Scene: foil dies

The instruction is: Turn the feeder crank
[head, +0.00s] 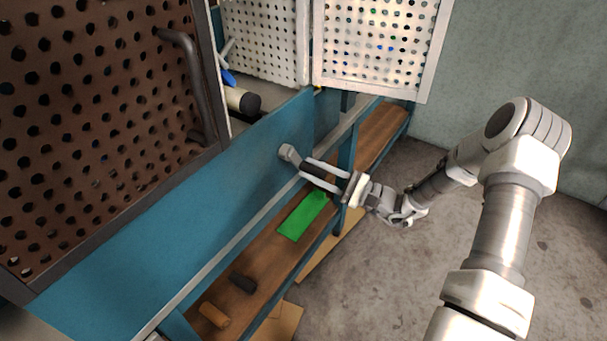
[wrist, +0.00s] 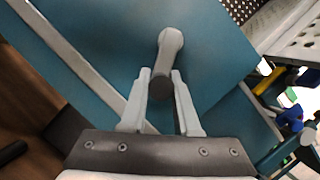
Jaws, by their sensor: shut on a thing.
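The feeder crank (wrist: 171,42) is a pale grey arm with a dark knob, mounted on the blue side panel of the machine. In the head view the crank (head: 289,153) sticks out near the right part of that panel. My gripper (wrist: 161,78) is at the crank, with its two pale fingers on either side of the dark knob. It is shut on the knob. In the head view my gripper (head: 306,169) reaches the crank from the right. The fingers hide part of the knob.
A perforated brown door (head: 100,110) with a handle stands at left. White perforated panels (head: 380,45) are behind. Below, a wooden shelf (head: 265,250) holds a green sheet (head: 303,215), a dark piece (head: 243,283) and a brown cylinder (head: 214,315). The floor at right is open.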

